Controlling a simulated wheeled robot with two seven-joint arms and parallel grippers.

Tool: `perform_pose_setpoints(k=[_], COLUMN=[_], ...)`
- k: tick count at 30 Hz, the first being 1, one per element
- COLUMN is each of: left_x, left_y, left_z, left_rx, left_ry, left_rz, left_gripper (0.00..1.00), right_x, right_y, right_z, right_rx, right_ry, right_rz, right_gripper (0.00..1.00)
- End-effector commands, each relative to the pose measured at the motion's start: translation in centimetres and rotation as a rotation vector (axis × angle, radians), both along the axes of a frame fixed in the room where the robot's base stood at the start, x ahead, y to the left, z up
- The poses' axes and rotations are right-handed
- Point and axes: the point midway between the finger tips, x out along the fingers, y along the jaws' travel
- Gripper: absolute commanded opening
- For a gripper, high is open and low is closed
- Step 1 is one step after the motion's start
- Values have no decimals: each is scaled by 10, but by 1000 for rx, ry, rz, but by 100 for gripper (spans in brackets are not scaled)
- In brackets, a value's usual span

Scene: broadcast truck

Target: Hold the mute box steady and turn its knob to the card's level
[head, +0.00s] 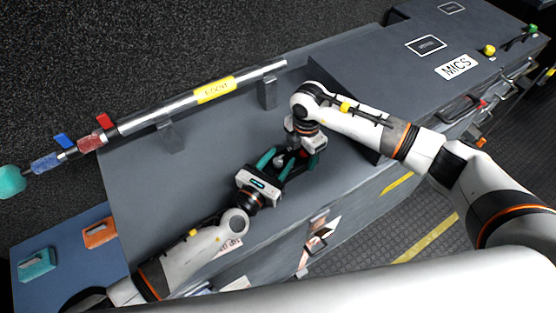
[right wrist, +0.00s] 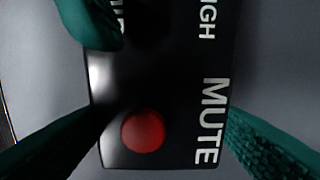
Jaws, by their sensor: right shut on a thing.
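The black mute box (head: 291,167) lies on the grey case top, mostly hidden between my grippers. In the right wrist view the box (right wrist: 185,100) shows a red button (right wrist: 143,131) and the words MUTE and HIGH, with another word partly covered. One teal finger (right wrist: 90,22) covers the upper left of the wrist view. A white card with reddish print (head: 232,246) is partly hidden by my left arm.
A silver pole (head: 190,98) with a yellow label lies in brackets along the back edge. A raised case section with a MICS label (head: 456,66) stands at right. A blue panel (head: 75,250) with teal and orange clips is at lower left. Bare case top lies left of the box.

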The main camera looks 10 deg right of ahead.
Motion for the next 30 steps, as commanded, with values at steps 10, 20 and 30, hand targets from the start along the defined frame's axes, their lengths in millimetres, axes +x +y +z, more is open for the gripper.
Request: perform_pose_setpoints(k=[10, 20, 30], left_x=[-11, -61, -89], left_y=[10, 55, 80], left_z=[-2, -2, -1], left_rx=[2, 4, 1], left_ry=[4, 3, 1], left_rz=[0, -1, 0], left_gripper=[45, 45, 45], right_x=[0, 0, 0], right_y=[0, 0, 0], right_z=[0, 0, 1], right_rx=[0, 0, 0], right_ry=[-1, -1, -1], right_rz=[0, 0, 0], right_gripper=[37, 37, 37])
